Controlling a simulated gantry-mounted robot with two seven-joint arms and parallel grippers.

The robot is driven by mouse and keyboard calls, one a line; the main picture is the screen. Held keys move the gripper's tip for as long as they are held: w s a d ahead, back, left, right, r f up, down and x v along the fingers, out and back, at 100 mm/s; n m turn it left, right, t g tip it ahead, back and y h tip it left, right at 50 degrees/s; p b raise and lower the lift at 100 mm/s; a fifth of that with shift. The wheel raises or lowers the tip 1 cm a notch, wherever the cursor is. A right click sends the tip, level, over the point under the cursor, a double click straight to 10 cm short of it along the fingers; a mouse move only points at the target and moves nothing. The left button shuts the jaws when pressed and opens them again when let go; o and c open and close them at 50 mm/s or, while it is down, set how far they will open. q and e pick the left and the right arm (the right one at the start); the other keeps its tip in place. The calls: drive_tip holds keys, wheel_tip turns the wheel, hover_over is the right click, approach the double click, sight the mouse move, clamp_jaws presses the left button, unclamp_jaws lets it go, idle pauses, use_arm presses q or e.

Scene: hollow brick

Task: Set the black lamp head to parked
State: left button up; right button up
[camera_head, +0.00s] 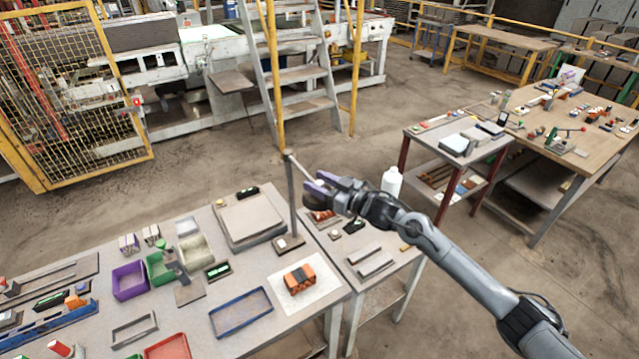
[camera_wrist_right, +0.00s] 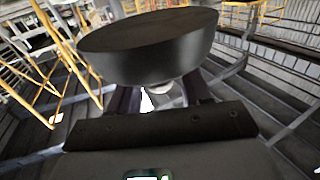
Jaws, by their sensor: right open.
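The black lamp head (camera_wrist_right: 150,50) fills the upper middle of the right wrist view as a dark, wide shade, tilted, with a pale round part showing under it. In the head view the lamp head (camera_head: 315,201) is small and dark, at the end of a thin arm from the top of an upright post (camera_head: 292,205) on the table. My right gripper (camera_head: 321,183) is at the lamp head, its fingers open. In the wrist view the two fingers (camera_wrist_right: 160,100) reach towards the shade's lower side, partly hidden by it. I cannot tell whether they touch it. My left gripper is out of view.
The near table (camera_head: 245,300) holds a flat grey slab (camera_head: 250,218), an orange brick (camera_head: 299,278), a blue tray (camera_head: 241,312) and coloured bins (camera_head: 130,281). A white bottle (camera_head: 391,181) stands behind my right arm. Open floor lies beyond the table.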

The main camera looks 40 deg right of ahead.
drive_tip(key=shift+c, duration=0.3)
drive_tip(key=shift+f, duration=0.1)
clamp_jaws()
drive_tip(key=shift+a, duration=0.1)
